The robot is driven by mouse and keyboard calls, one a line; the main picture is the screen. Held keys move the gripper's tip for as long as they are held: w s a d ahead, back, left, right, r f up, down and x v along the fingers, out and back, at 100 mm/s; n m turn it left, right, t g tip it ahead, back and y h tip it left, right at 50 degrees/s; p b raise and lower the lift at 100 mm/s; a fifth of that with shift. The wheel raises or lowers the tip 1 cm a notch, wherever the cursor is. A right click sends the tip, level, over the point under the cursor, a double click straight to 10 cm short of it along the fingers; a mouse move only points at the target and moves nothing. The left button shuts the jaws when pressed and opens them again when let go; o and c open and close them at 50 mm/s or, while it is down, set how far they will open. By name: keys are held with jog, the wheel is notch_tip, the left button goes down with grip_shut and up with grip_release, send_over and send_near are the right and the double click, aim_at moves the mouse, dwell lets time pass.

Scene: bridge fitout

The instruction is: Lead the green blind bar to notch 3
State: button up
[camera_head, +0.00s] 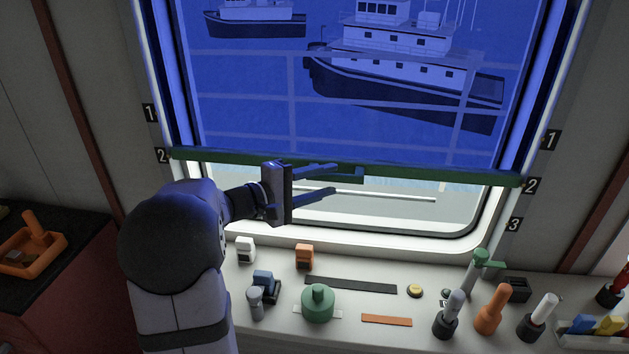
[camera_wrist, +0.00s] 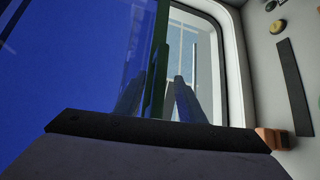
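The green blind bar (camera_head: 440,175) runs along the blue blind's lower edge, level with the number 2 marks at left (camera_head: 162,155) and right (camera_head: 532,185). A green handle hangs at its middle (camera_head: 350,178). The number 3 mark (camera_head: 514,224) shows lower on the right frame; no left 3 is visible. My gripper (camera_head: 335,178) is open, its fingers pointing right at the handle's height. In the wrist view the bar (camera_wrist: 161,40) runs upright in the picture, and its green part appears between my open fingers (camera_wrist: 157,84). Contact cannot be told.
Below the window is a counter (camera_head: 390,335) with a green knob (camera_head: 318,303), a dark strip (camera_head: 350,285), an orange strip (camera_head: 386,320) and several upright handles, including an orange one (camera_head: 493,308). The window gap below the bar is clear.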

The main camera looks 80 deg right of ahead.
aim_at(331, 181)
jog(key=shift+p+x, duration=0.45)
jog(key=shift+x, duration=1.35)
grip_shut()
jog(key=shift+f, duration=0.2)
notch_tip(331, 181, down, 12)
jog(key=b, duration=1.5)
jog(key=shift+r, duration=0.2)
jog(key=shift+o, duration=1.2)
grip_release()
jog(key=shift+w+a, duration=0.1)
jog(key=shift+w, duration=0.05)
